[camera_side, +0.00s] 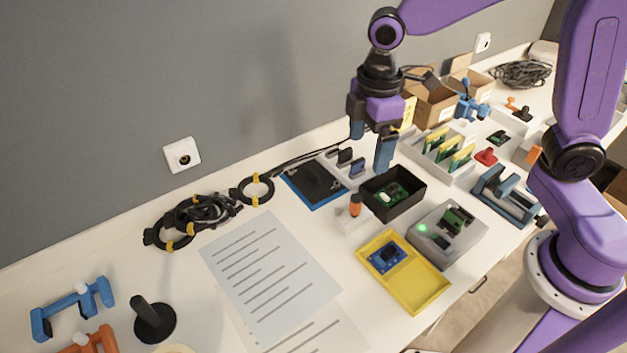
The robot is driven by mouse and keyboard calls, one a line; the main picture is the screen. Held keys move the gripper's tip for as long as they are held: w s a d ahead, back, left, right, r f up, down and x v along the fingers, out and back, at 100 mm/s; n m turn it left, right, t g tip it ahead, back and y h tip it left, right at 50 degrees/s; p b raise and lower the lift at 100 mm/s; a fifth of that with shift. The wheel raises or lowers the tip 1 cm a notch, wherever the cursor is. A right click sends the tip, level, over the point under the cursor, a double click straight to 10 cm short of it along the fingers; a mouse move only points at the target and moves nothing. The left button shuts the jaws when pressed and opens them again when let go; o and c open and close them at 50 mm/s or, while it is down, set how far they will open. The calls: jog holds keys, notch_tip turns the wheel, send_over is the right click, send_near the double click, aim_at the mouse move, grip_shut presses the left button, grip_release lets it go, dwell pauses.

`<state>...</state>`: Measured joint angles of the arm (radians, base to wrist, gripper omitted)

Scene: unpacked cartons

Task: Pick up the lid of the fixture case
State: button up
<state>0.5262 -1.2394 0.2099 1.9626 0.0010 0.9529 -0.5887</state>
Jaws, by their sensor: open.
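A black open box (409,202), which looks like the fixture case, stands in the middle of the table with a green circuit board (390,194) inside. A flat black piece with a raised bar (312,181), which looks like its lid, lies on a blue mat (327,204) to the left of the box. My gripper (370,155) points down, with its fingers apart and nothing visible between them. In the picture it is right of the lid and above the box's back edge. The height of the fingertips above the table is hard to tell.
Paper sheets (268,270) lie front left.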

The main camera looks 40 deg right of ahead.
jog(key=w+f+n, duration=0.1)
jog(key=w+f, duration=0.3)
jog(key=w, duration=0.9)
jog(key=n, duration=0.2)
send_over(313, 172)
notch_tip(313, 172, down, 6)
notch_tip(313, 172, down, 17)
jog(key=shift+s+f, duration=0.1)
jog(key=c, duration=1.2)
